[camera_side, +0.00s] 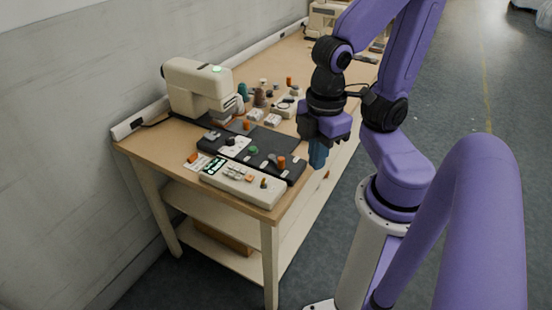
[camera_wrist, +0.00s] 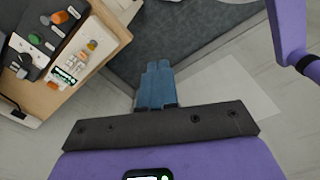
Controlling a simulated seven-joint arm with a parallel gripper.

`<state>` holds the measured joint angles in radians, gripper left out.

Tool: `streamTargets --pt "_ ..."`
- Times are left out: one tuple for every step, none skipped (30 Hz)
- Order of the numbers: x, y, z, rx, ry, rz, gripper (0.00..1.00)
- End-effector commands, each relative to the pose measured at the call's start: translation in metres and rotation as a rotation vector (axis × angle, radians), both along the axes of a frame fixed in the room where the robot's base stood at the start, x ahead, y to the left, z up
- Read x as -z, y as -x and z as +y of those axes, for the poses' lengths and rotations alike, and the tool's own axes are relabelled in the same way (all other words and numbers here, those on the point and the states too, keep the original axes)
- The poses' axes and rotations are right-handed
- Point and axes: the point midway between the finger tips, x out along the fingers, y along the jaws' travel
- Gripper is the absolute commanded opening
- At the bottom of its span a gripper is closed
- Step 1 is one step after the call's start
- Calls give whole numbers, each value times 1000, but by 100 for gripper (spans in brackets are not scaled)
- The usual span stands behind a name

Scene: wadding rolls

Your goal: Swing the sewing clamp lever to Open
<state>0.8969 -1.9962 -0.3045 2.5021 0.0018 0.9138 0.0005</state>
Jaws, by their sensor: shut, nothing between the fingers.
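A dark control panel (camera_side: 222,151) lies on the table near its front end, with a green knob (camera_side: 253,149), an orange knob (camera_side: 281,162) and small pale parts on it. In the wrist view the panel's green knob (camera_wrist: 34,38) and orange knob (camera_wrist: 60,17) show at the upper left. I cannot tell which part is the sewing clamp lever, and its labels are too small to read. My gripper (camera_side: 318,164) has blue fingers pointing down, right of the panel and apart from it. In the wrist view the gripper's fingers (camera_wrist: 157,68) are together and empty, with floor behind them.
A white control box (camera_side: 238,183) with small knobs and a lit display sits in front of the panel. A cream sewing machine (camera_side: 196,84) stands behind, against the wall. Spools and small white boxes (camera_side: 271,118) crowd the wooden table (camera_side: 155,142). Free floor lies beyond its right edge.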

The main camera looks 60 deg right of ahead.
Motion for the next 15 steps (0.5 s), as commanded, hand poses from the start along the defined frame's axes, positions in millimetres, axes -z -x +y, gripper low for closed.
streamTargets --pt "0 0 0 0 0 0 0" --pt "0 0 0 0 0 0 0" --pt "0 0 0 0 0 0 0" --pt "0 0 0 0 0 0 0" --pt "0 0 0 0 0 0 0" --pt "0 0 0 0 0 0 0" --pt "0 0 0 0 0 0 0" --pt "0 0 0 0 0 0 0" --pt "0 0 0 0 0 0 0" --pt "0 0 0 0 0 0 0" --pt "0 0 0 0 0 0 0" --pt "0 0 0 0 0 0 10" --pt "0 0 0 2 0 0 20" --pt "0 -1 0 8 0 0 29" --pt "0 -3 0 23 1 1 42"
